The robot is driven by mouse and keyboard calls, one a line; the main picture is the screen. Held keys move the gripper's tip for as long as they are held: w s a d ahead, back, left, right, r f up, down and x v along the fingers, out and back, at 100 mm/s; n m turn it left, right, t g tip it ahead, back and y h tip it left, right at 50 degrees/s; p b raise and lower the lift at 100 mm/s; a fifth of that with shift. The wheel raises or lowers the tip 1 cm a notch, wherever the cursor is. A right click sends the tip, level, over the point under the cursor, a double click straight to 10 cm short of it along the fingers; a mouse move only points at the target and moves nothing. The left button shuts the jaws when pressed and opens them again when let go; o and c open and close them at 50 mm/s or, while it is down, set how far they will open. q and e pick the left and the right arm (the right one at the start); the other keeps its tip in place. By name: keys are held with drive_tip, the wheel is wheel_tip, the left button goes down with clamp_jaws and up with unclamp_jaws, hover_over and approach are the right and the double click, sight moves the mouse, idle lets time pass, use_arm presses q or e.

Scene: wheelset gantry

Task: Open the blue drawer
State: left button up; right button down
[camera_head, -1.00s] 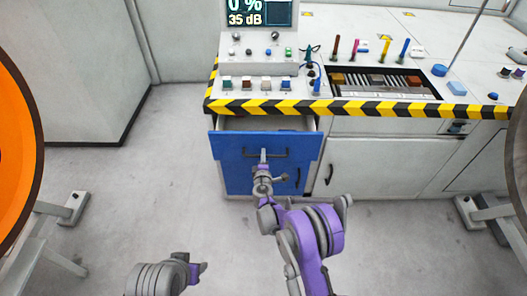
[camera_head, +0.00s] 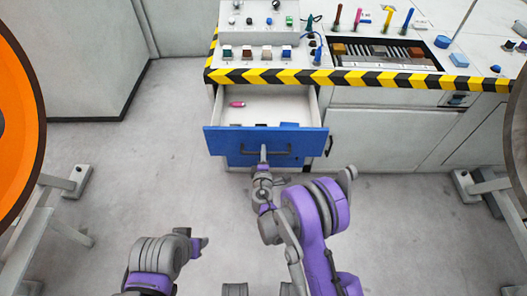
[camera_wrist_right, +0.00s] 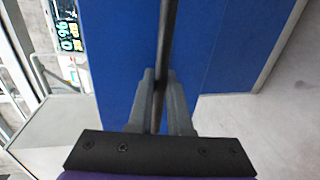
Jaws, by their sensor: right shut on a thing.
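The blue drawer (camera_head: 222,141) under the workbench is pulled well out. Its white inside shows, with a small pink-red item (camera_head: 237,104) on its floor and some dark and blue items near its front. My right gripper (camera_head: 263,153) is at the dark bar handle (camera_head: 285,152) on the drawer's blue front. In the right wrist view the two grey fingers (camera_wrist_right: 160,100) stand on either side of the dark handle (camera_wrist_right: 168,45) and are shut on it. My left gripper (camera_head: 203,244) is low in the head view, away from the drawer; its fingers do not show clearly.
The bench top has a yellow-black striped edge (camera_head: 330,78), a button panel (camera_head: 258,53) and several upright coloured tools. A white cabinet door (camera_head: 380,138) is right of the drawer. Large wheels on stands (camera_head: 75,182) flank both sides. Grey floor is open in front.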

drive_tip(key=c, duration=0.8)
unclamp_jaws()
drive_tip(key=shift+c, duration=0.2)
drive_tip(key=v, duration=1)
drive_tip(key=shift+s, duration=0.4)
